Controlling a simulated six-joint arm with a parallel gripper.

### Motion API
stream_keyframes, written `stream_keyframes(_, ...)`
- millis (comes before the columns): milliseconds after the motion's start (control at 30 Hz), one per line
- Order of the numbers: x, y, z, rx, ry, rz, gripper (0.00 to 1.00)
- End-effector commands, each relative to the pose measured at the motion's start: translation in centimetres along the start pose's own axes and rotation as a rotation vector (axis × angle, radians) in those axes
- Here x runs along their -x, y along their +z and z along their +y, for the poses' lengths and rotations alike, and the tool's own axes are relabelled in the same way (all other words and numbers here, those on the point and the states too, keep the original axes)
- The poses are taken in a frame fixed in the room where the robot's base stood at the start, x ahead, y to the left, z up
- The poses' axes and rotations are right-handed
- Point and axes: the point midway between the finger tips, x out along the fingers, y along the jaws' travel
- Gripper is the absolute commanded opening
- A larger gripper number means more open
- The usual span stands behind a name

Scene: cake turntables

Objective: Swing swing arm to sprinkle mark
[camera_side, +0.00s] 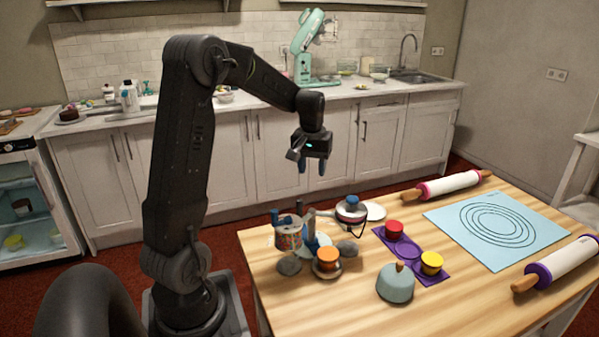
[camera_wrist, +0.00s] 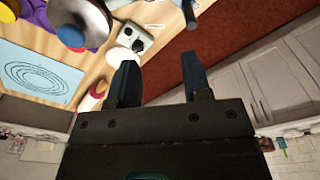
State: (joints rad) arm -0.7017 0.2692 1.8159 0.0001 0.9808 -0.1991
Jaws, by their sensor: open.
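My gripper (camera_side: 314,166) hangs open and empty above the far left part of the wooden table. In the wrist view its two dark blue fingers (camera_wrist: 160,60) are apart with nothing between them. Below it, at the table's left end, stands a cluster of small turntable parts. A grey rod (camera_wrist: 188,14) lies beyond my fingers. I cannot tell which part is the swing arm, nor see the sprinkle mark clearly.
A purple tray (camera_side: 409,256) holds red and yellow pieces. A blue-grey dome (camera_side: 395,284) stands in front. A light blue mat (camera_side: 470,212) lies between two rolling pins (camera_side: 449,184). Grey stones (camera_side: 289,265) sit by the cluster. The air around my gripper is clear.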

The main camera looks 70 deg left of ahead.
Motion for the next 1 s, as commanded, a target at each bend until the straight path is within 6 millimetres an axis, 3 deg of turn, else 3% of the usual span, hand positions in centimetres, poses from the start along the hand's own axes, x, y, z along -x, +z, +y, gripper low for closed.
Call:
stream_keyframes(100,-2.8,-2.6,-3.0,0.098,-0.014,-0.047,0.45)
stream_keyframes(267,-4.5,-4.0,-4.8,0.156,-0.020,-0.071,0.45)
stream_keyframes(467,-5.6,-4.0,-5.0,0.161,-0.021,-0.075,0.45)
stream_keyframes(1000,-11.6,-3.5,-5.0,0.159,-0.021,-0.077,0.45)
